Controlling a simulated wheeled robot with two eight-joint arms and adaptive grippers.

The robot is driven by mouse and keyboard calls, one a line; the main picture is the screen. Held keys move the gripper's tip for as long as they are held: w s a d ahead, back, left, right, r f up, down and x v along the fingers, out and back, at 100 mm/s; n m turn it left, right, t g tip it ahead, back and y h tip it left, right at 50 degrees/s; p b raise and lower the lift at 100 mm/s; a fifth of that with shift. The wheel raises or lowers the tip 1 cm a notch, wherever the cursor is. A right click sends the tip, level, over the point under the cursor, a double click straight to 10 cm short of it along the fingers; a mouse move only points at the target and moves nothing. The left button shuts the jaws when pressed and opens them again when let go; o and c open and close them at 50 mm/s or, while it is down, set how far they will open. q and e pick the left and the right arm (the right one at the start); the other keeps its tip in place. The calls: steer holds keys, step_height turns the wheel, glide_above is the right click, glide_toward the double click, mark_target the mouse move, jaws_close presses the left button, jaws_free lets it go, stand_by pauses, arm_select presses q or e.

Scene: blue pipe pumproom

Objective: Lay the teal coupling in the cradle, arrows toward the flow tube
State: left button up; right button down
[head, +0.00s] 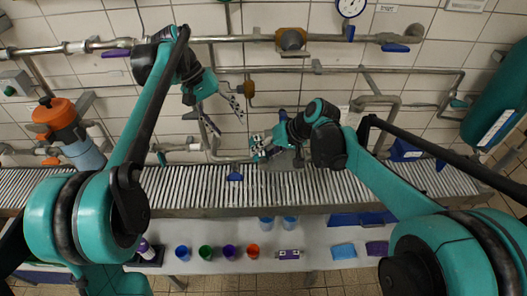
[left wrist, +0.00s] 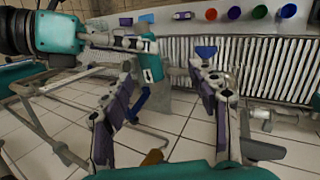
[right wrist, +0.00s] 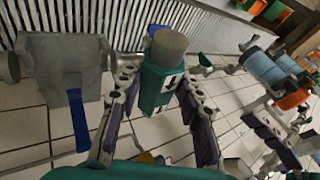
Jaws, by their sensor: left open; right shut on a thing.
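The teal coupling (right wrist: 157,82) is between the fingers of my right gripper (right wrist: 155,92) in the right wrist view. It has a grey round end and black-and-white marks on its side; which way any arrows point is too small to tell. My right gripper (head: 262,149) is shut on it above the roller conveyor in the head view. The coupling also shows in the left wrist view (left wrist: 151,66). My left gripper (head: 225,116) is open and empty, higher and to the left. I cannot identify the cradle or flow tube with certainty.
A grey fitting (right wrist: 62,72) with a blue lever is close left of my right gripper. Wall pipes run behind. The roller conveyor (head: 400,185) is mostly clear. Several coloured cups (head: 229,252) stand on the front table. An orange-topped vessel (head: 58,115) stands at the left.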

arm_select(q)
steer(key=s+a+f+t+y, duration=0.1)
steer(key=s+a+f+t, duration=0.2)
steer(key=s, duration=0.4)
steer(key=s+a+f+m+t+y, duration=0.1)
steer(key=s+a+f+t+y, duration=0.1)
steer(key=s+f, duration=0.3)
steer(key=s+a+f+t+y, duration=0.2)
steer(key=s+a+f, duration=0.3)
steer(key=s, duration=0.5)
steer(key=shift+s+t, duration=0.35)
steer(key=shift+t, duration=0.45)
